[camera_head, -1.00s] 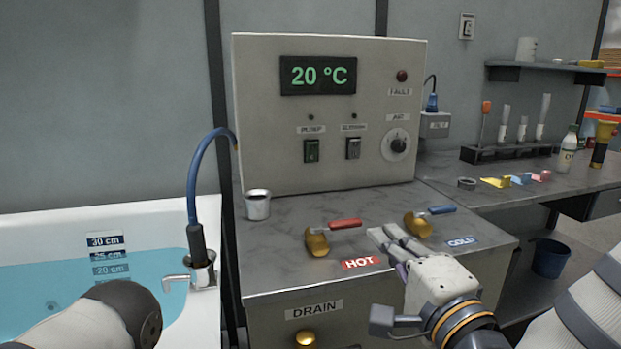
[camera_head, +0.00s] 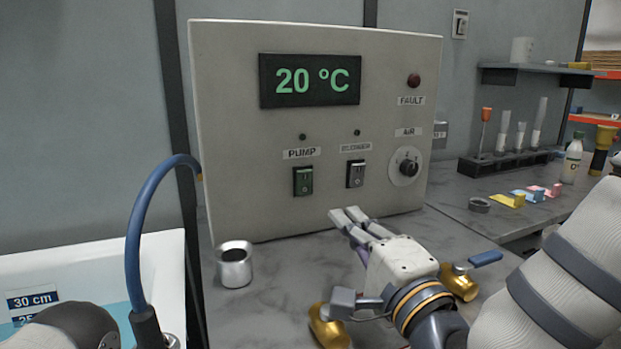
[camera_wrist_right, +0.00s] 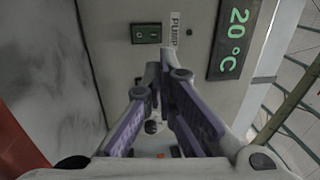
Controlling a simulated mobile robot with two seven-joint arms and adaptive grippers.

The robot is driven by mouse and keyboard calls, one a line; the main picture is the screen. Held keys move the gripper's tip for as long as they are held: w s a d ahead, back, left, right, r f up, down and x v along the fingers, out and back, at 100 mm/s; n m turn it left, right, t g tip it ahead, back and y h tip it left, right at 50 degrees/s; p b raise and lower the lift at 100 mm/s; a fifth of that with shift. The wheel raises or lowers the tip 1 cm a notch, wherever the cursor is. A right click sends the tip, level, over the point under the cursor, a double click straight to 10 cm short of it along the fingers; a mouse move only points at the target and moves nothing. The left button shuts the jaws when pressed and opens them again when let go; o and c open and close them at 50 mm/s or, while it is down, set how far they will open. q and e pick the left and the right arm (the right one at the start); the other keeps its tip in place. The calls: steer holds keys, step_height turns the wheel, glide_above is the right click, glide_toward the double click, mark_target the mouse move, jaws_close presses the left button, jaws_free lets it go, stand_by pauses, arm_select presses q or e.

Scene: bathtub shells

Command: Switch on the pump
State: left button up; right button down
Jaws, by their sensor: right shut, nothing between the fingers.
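The green pump switch (camera_head: 303,181) sits on the front of the beige control panel (camera_head: 230,120), under a PUMP label (camera_head: 301,153) and a small dark lamp (camera_head: 302,137). In the right wrist view the green switch (camera_wrist_right: 146,33) is beyond the fingertips, towards the top. My right gripper (camera_head: 346,216) is shut and empty, in front of the panel, below and to the right of the pump switch and apart from it. Only part of my left arm shows at the lower left, and its gripper is out of view.
A second, dark switch (camera_head: 355,174) and the AIR knob (camera_head: 405,167) are right of the pump switch. A metal cup (camera_head: 234,264) stands on the counter. Brass valves (camera_head: 328,326) with handles are near my right arm. A blue hose (camera_head: 135,225) curves at the left.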

glide_toward(303, 167)
steer(key=x, duration=0.4)
steer(key=shift+w+a+f+b, duration=0.1)
steer(key=shift+w+f+b, duration=0.05)
steer(key=shift+w+b, duration=0.2)
arm_select(q)
steer(key=shift+s+f, duration=0.25)
steer(key=shift+f, duration=0.15)
arm_select(e)
steer(key=shift+w+a, duration=0.15)
steer(key=shift+w, duration=0.2)
steer(key=shift+w+a+r, duration=0.15)
steer(key=shift+w+r, duration=0.15)
steer(key=shift+w, duration=0.1)
arm_select(q)
steer(key=shift+r, duration=0.1)
arm_select(e)
steer(key=shift+s, duration=0.1)
